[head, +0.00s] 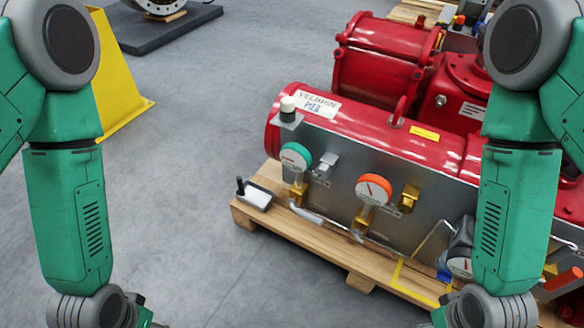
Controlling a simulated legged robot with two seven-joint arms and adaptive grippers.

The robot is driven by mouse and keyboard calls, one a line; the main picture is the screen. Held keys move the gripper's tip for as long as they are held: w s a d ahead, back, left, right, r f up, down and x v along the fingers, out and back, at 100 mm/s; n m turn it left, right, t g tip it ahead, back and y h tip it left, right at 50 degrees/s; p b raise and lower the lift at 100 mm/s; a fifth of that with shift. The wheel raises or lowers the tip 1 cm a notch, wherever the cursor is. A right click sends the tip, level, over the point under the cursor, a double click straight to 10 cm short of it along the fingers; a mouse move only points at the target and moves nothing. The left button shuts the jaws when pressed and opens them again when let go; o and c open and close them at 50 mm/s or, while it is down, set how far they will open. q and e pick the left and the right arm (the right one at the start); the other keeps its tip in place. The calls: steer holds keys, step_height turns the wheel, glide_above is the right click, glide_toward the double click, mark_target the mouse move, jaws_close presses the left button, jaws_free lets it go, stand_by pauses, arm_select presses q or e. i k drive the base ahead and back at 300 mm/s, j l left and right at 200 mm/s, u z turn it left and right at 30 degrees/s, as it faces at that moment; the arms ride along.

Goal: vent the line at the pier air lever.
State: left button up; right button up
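A red cylinder (375,132) lies on a wooden pallet, with a white label (318,106) that seems to carry handwriting. A grey panel (335,190) on its front side holds a green-rimmed gauge (295,157) and an orange-rimmed gauge (373,190). A silver lever (308,215) sits below the green gauge, beside brass fittings. Another small handle (357,235) sits below the orange gauge. I cannot read which lever is the air lever. My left gripper (150,322) and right gripper (440,318) are mostly cut off at the bottom edge, apart from the panel.
The wooden pallet (350,262) has a small tray with a black-handled item (255,195) at its left corner. A bent metal rod (432,240) and a dark-bodied gauge (460,264) are near my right forearm. A yellow stand (125,90) is behind my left arm. Grey floor lies clear at left.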

mark_target(574, 274)
steer(key=k+z, duration=0.1)
steer(key=z, duration=1.9)
